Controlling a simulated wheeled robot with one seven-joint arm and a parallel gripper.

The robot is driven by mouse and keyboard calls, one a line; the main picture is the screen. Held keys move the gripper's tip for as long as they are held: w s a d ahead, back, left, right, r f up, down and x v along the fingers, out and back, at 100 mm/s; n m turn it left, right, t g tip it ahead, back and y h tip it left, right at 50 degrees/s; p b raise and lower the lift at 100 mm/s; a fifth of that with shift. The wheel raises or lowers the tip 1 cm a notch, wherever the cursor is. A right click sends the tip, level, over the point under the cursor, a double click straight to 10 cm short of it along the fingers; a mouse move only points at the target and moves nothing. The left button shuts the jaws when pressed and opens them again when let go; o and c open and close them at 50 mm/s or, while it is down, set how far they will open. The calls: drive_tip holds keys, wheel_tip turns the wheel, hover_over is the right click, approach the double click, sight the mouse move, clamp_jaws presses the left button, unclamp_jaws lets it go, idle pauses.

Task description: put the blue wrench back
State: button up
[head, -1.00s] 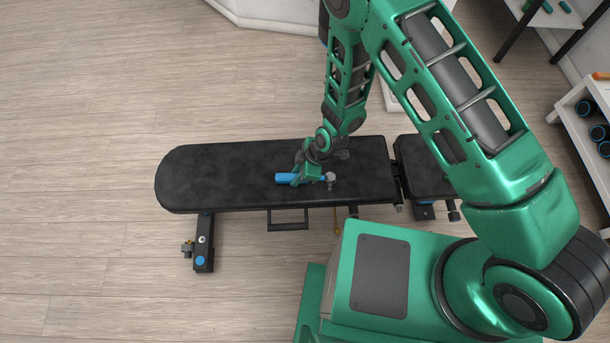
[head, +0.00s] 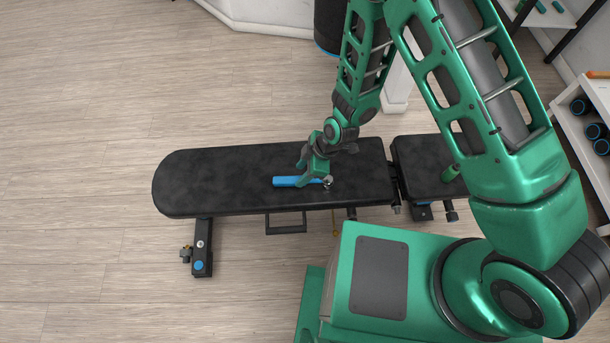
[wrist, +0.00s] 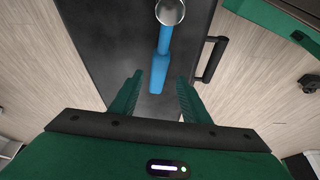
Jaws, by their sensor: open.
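The blue wrench (head: 287,182) lies on the long black pad of a bench (head: 215,180), its silver head to the right. In the wrist view its blue handle (wrist: 161,62) runs away from me toward the silver head at the top. My gripper (head: 305,174) is over the wrench in the head view and hides a little of it. In the wrist view my gripper (wrist: 159,80) is open, with the near end of the handle showing between the two green fingers. No contact is visible. The wrench's storage place cannot be made out.
A shorter black pad (head: 420,165) adjoins on the right, with a green cylindrical thing (head: 452,173) beside my arm there. A white rack (head: 590,125) with dark blue-ended rolls stands at the right edge. The floor left of the bench is clear.

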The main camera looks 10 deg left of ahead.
drive_tip(key=v, duration=0.4)
drive_tip(key=shift+d+r, duration=0.1)
drive_tip(key=shift+r, duration=0.2)
